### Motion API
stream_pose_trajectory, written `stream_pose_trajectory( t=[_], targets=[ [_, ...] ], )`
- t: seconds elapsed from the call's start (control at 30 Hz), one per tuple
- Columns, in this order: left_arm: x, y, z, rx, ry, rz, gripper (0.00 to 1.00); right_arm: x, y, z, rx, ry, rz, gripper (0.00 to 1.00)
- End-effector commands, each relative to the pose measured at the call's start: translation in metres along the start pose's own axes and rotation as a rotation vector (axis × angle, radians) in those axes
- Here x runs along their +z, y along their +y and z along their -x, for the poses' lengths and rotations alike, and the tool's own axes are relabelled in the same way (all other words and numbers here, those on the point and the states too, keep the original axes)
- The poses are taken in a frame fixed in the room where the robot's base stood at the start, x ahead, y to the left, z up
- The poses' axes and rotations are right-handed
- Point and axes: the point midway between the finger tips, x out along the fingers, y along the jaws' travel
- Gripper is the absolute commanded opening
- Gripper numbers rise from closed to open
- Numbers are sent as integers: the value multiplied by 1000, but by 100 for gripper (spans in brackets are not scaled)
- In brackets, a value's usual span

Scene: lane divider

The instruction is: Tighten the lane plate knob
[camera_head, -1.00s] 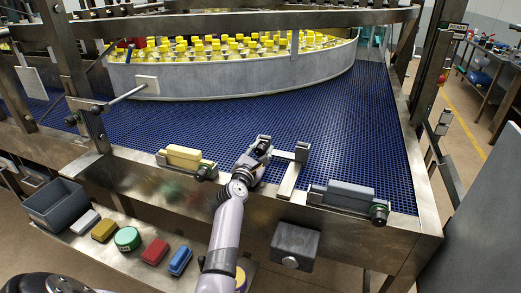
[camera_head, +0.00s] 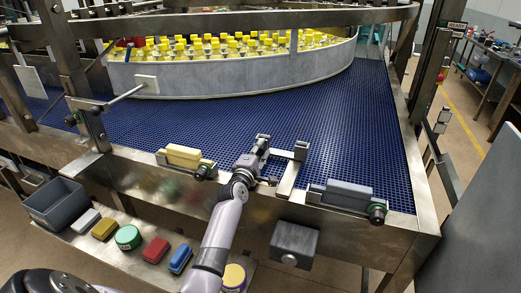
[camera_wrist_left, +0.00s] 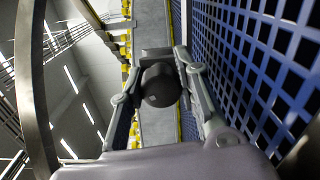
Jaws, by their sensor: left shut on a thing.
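The lane plate (camera_head: 287,178) is a flat metal bracket on the front edge of the blue mesh conveyor, between the yellow and grey blocks. Its dark round knob (camera_wrist_left: 160,85) shows in the left wrist view between the two fingers. My left gripper (camera_head: 264,148) reaches in from below at the left end of the bracket; it also shows in the left wrist view (camera_wrist_left: 160,95), shut on the knob. In the head view the gripper mostly hides the knob. My right gripper is not in view.
A yellow block (camera_head: 183,156) and a grey block (camera_head: 348,194) sit on rail mounts with dark knobs either side. A grey box (camera_head: 294,245) hangs on the front. A lower shelf holds a grey bin (camera_head: 57,204) and several coloured items. A curved guide wall (camera_head: 230,80) encloses yellow-capped bottles.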

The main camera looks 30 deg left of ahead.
Motion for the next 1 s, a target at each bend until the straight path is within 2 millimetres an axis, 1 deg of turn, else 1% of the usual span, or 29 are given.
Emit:
stream_pose_trajectory(
  t=[0.2, 0.4, 0.97, 1.0],
  targets=[
    [1, -3, 1, -6, -3, -131, 2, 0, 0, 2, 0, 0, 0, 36],
    [1, -4, 1, -6, -2, -201, 2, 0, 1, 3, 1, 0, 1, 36],
    [1, -6, 1, -9, -3, -231, 2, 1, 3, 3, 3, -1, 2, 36],
    [1, -6, 1, -9, -3, -231, 30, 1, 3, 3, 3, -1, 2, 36]
  ],
)
